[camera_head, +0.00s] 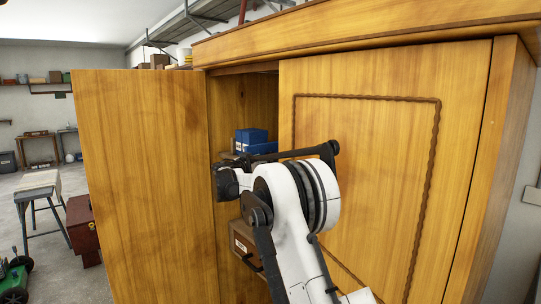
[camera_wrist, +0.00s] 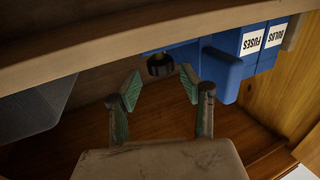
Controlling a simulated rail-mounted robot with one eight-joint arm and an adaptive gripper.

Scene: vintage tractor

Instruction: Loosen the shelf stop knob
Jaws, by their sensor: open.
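A dark round knob (camera_wrist: 160,65), probably the shelf stop knob, shows in the wrist view just beyond my fingertips, against something blue. My gripper (camera_wrist: 160,82) is open, with its green-padded fingertips apart on either side of the knob's near end. I cannot tell whether either pad touches it. A wooden shelf board (camera_wrist: 120,45) crosses the upper part of the wrist view. In the head view my arm reaches into the wooden cabinet (camera_head: 375,120); the knob and fingertips are hidden there.
Blue boxes labelled FUSES (camera_wrist: 248,45) and BULBS (camera_wrist: 273,40) sit close to the right finger. The cabinet's left door (camera_head: 145,190) stands open and its right door (camera_head: 365,190) is shut beside my arm. A labelled drawer (camera_head: 243,246) is below. A grey bin (camera_wrist: 35,105) is at left.

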